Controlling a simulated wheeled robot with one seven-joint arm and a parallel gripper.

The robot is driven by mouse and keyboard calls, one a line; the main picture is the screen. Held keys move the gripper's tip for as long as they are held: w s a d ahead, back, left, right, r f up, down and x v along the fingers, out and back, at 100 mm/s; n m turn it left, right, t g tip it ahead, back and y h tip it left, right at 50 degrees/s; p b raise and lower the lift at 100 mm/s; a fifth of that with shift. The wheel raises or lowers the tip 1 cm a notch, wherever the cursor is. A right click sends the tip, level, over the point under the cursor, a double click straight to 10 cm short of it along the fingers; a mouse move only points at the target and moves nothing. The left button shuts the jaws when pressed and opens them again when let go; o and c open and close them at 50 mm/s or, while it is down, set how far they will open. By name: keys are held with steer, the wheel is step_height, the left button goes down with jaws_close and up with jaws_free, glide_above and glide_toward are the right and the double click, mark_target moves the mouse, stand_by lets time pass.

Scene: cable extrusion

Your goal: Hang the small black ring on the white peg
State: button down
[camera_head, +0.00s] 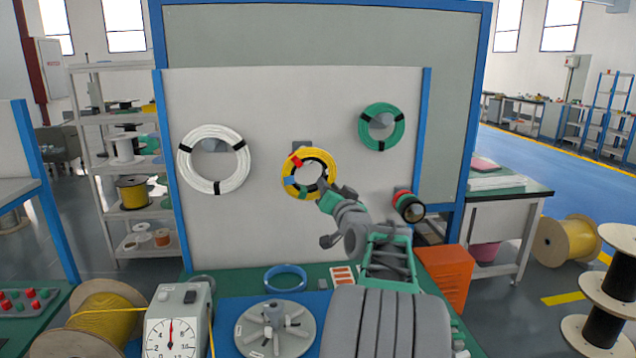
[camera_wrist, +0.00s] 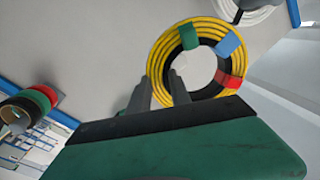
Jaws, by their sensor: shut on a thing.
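The exact contact is hidden, and whether ring and coil touch is unclear.
A green coil (camera_head: 367,129) hangs at the panel's upper right. A banded black, red and green roll (camera_head: 409,206) sticks out at lower right. Below are a blue ring (camera_head: 286,270), a grey turntable (camera_head: 258,338) and a dial scale (camera_head: 172,335).

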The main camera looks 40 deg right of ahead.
steer(key=shift+w+d+r+p, duration=0.25)
steer(key=shift+w+d+p, duration=0.1)
steer(key=shift+d+p, duration=0.15)
steer(key=w+d+f+p, duration=0.1)
steer(key=w+d+p, duration=0.5)
steer(key=w, duration=0.4)
steer(key=shift+w+d+f+p, duration=0.3)
steer(key=shift+w+d+p, duration=0.1)
steer(key=shift+d, duration=0.2)
steer(key=shift+s, duration=0.1)
steer(key=c, duration=1.2)
jaws_free()
steer(key=shift+o, duration=0.5)
steer(key=shift+f, duration=0.15)
